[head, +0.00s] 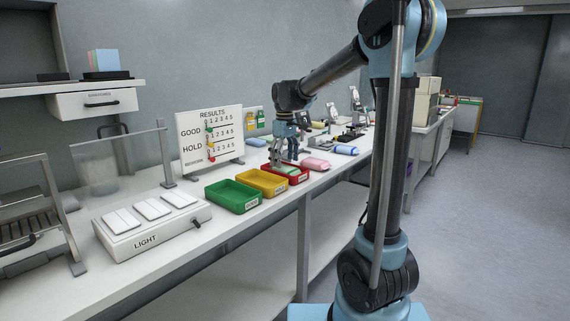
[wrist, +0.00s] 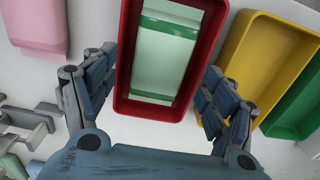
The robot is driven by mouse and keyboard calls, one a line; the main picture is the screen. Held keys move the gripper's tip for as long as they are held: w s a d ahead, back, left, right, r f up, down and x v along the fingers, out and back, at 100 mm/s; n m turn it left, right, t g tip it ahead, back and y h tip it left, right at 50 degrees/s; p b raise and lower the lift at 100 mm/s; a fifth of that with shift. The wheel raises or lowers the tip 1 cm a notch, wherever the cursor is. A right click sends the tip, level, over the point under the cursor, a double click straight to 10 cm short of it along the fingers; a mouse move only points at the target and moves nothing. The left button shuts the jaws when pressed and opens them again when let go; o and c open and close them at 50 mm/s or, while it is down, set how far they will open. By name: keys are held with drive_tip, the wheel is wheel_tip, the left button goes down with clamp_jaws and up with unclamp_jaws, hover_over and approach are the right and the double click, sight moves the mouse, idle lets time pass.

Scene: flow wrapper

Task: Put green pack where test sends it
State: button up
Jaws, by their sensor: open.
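The green pack (wrist: 165,55), pale green with darker green end bands, lies inside the red tray (wrist: 122,60). In the head view the red tray (head: 305,179) stands at the right end of the tray row, partly behind my gripper (head: 284,160). In the wrist view my gripper (wrist: 160,75) is open and empty, its fingers on either side of the red tray, apart from the pack. The results board (head: 225,137) reads GOOD and HOLD beside its upper rows; the lowest label is too small to read. Its green, yellow and red markers sit near 0.
A yellow tray (head: 262,193) and a green tray (head: 232,204) stand left of the red one, looking empty. A pink pack (head: 315,164) and a blue pack (head: 346,150) lie to the right. The LIGHT box (head: 150,238) and a clear screen (head: 118,165) stand further left.

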wheel_tip(320, 180, up, 10)
drive_tip(key=s+d+f+m, duration=0.3)
drive_tip(key=s+d, duration=0.5)
drive_tip(key=d, duration=0.1)
drive_tip(key=s+d+f+m, duration=0.2)
drive_tip(key=s+d+f, duration=0.2)
drive_tip(key=s+f, duration=0.3)
drive_tip(key=s+d+f+m+t, duration=0.1)
drive_tip(key=s+d+f, duration=0.3)
drive_tip(key=s+f, duration=0.4)
drive_tip(key=s+d+f+m+t, duration=0.1)
drive_tip(key=s+d+f+m, duration=0.3)
drive_tip(key=s+f, duration=0.3)
drive_tip(key=shift+s+d+f, duration=0.2)
drive_tip(key=shift+s+d, duration=0.2)
drive_tip(key=shift+s, duration=0.5)
